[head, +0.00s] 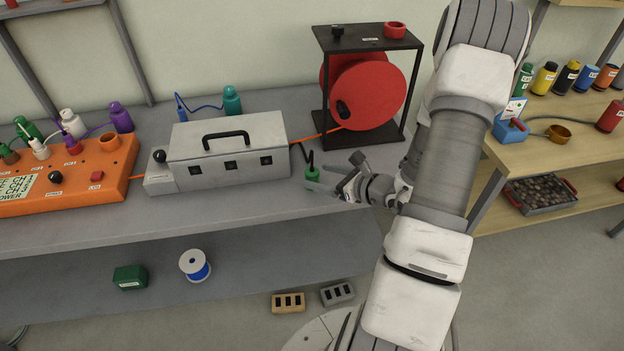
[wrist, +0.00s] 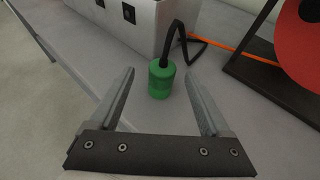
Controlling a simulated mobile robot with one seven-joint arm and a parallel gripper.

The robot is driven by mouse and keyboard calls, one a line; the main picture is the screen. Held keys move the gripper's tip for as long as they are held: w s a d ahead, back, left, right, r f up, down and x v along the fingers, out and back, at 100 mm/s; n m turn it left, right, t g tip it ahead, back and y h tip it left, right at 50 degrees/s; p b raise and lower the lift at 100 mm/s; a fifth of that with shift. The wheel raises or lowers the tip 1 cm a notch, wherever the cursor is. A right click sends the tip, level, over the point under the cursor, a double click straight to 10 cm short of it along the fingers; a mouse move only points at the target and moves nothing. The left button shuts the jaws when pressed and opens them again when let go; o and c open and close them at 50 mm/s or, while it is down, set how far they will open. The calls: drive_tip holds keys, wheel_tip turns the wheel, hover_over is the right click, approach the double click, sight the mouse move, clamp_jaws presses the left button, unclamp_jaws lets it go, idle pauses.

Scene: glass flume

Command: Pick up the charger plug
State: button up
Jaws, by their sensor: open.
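A green plug (wrist: 161,78) with a black cord stands on the grey bench, in front of the corner of a grey box. In the wrist view it lies just beyond and between the fingertips of my gripper (wrist: 159,82), which is open and empty. In the head view the green plug (head: 312,174) sits right of the grey box, and my gripper (head: 330,182) reaches it from the right. The fingers partly overlap the plug's surroundings there. I cannot tell whether either finger touches it. No label is readable on the plug.
The grey box (head: 228,150) with a black handle stands left of the plug. A red cable reel (head: 370,95) in a black frame stands behind. An orange power panel (head: 60,178) is at the far left. The bench's front edge runs close to the plug.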

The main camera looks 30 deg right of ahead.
sight(318, 175)
drive_tip(key=x, duration=0.4)
drive_tip(key=shift+w+d+f, duration=0.1)
drive_tip(key=shift+w+f, duration=0.05)
clamp_jaws()
